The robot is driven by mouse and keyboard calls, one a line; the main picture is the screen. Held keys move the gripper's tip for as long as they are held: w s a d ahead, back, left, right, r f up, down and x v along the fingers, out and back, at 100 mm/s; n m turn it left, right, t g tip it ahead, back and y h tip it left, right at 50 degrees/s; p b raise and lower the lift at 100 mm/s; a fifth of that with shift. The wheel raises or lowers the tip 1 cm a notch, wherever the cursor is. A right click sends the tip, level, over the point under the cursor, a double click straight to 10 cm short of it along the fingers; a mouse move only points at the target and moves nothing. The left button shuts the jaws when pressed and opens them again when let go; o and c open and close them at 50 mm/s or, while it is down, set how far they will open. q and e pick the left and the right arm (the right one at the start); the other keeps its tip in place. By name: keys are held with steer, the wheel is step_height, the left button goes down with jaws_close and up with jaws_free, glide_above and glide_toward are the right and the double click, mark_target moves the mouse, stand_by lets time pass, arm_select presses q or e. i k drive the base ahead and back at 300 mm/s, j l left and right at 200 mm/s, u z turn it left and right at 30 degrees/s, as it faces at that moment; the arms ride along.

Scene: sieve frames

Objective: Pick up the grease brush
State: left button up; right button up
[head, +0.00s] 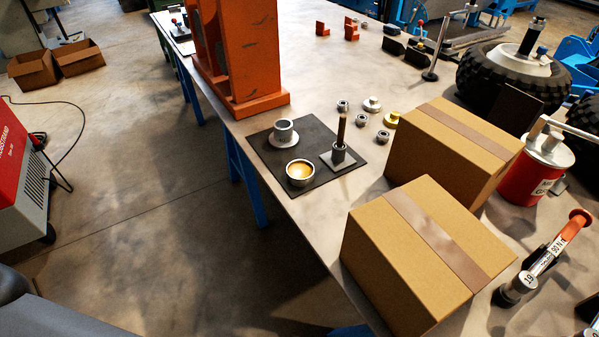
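A black mat (263,160) lies near the table's left edge. On its right part, a thin brown upright handle (341,128), which looks like the grease brush, stands in a small dark holder (339,154) on a square grey base. Its lower end is hidden in the holder. A round metal cup with amber contents (300,173) sits at the mat's front. A grey cylinder on a round flange (284,132) stands at its back. Neither of my grippers is in view.
Two closed cardboard boxes (440,150) (390,255) stand right of and in front of the mat. An orange frame (262,60) rises behind it. Small metal rings and a brass part (391,119) lie to its right. A red can (533,170) stands farther right.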

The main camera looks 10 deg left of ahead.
mark_target(343, 118)
steer(key=z, duration=0.4)
steer(key=j+z, duration=0.2)
steer(key=z, duration=0.15)
steer(key=j+z, duration=0.45)
steer(key=z, duration=0.25)
steer(key=j+z, duration=0.25)
steer(key=j, duration=0.2)
steer(key=k+j+z, duration=0.2)
steer(key=j, duration=0.25)
steer(key=k+j, duration=0.1)
steer(key=j, duration=0.6)
steer(key=k+j+z, duration=0.1)
steer(key=j, duration=0.2)
steer(key=k+j, duration=0.15)
steer(key=j, duration=0.2)
